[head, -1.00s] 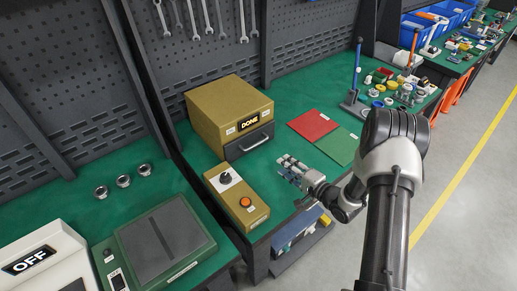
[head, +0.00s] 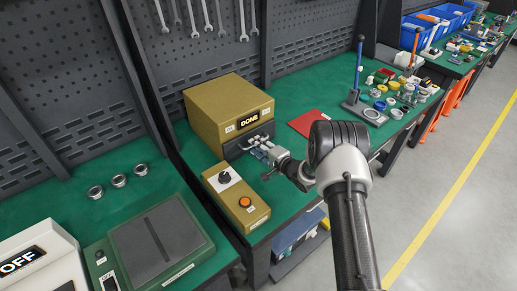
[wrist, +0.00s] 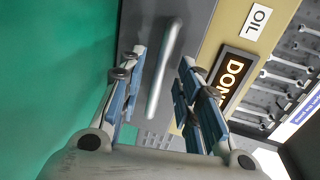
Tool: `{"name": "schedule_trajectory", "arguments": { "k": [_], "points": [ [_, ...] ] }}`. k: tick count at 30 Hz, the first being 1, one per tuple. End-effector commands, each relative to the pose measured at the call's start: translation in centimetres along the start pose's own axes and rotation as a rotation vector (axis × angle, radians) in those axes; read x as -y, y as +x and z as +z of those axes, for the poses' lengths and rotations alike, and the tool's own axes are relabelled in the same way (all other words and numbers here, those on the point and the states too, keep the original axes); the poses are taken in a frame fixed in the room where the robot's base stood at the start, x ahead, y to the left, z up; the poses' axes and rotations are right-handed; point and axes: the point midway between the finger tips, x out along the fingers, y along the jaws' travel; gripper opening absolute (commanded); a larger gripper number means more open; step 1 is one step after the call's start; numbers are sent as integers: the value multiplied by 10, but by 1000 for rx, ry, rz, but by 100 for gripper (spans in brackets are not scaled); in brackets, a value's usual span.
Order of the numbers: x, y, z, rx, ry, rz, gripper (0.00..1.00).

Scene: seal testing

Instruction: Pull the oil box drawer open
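The oil box (head: 218,107) is a mustard-yellow case with a lit DONE sign and a dark grey drawer front low on its face. In the wrist view the drawer front (wrist: 143,80) fills the middle, with a silver bar handle (wrist: 166,62) on it. The drawer looks closed. My gripper (head: 259,149) is right in front of the drawer in the head view. In the wrist view its fingers (wrist: 161,60) are apart, with the handle appearing between them. I see no finger clearly touching it.
A yellow control box (head: 236,198) with a black knob and orange button stands in front of the oil box. A red mat (head: 310,122) lies to the right. A blue-handled press (head: 358,85) stands beyond. Wrenches hang on the pegboard behind.

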Motion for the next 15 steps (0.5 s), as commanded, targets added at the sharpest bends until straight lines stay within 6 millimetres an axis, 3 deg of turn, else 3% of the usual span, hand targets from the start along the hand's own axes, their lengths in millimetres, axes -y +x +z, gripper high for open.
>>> {"name": "schedule_trajectory", "arguments": {
  "k": [7,15],
  "points": [
    [0,0,0,0,0,0,32],
    [0,0,0,0,0,0,14]
  ]
}}
